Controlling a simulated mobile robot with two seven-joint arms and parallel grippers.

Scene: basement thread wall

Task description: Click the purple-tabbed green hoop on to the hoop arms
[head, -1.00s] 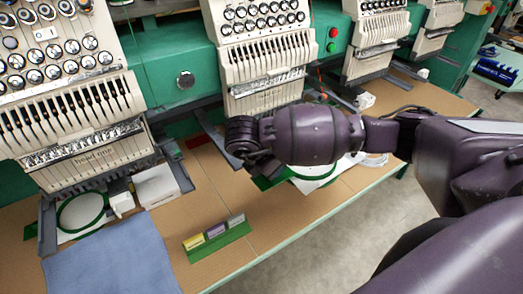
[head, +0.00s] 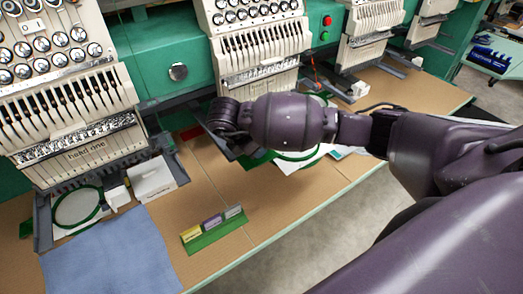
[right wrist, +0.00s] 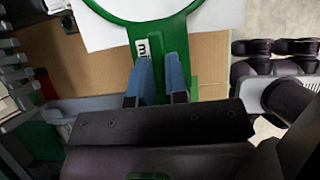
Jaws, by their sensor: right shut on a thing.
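My right gripper (head: 243,150) is low in front of the second machine head, its fingers mostly hidden by my wrist in the head view. In the right wrist view its two blue fingers (right wrist: 161,80) are shut on the green bracket of a green hoop (right wrist: 181,22), with white fabric across the ring. A small white label with partly readable letters is on the bracket; no purple tab is visible. The hoop's ring also shows in the head view (head: 301,156), just right of the gripper. The hoop arms below the second head are largely hidden. My left gripper is not in view.
Another green hoop (head: 78,208) sits under the left machine head (head: 75,130). A green holder (head: 220,240) with yellow, purple and grey tabs stands at the table's front. A blue cloth (head: 110,255) and white box (head: 153,181) lie left. The table middle is bare.

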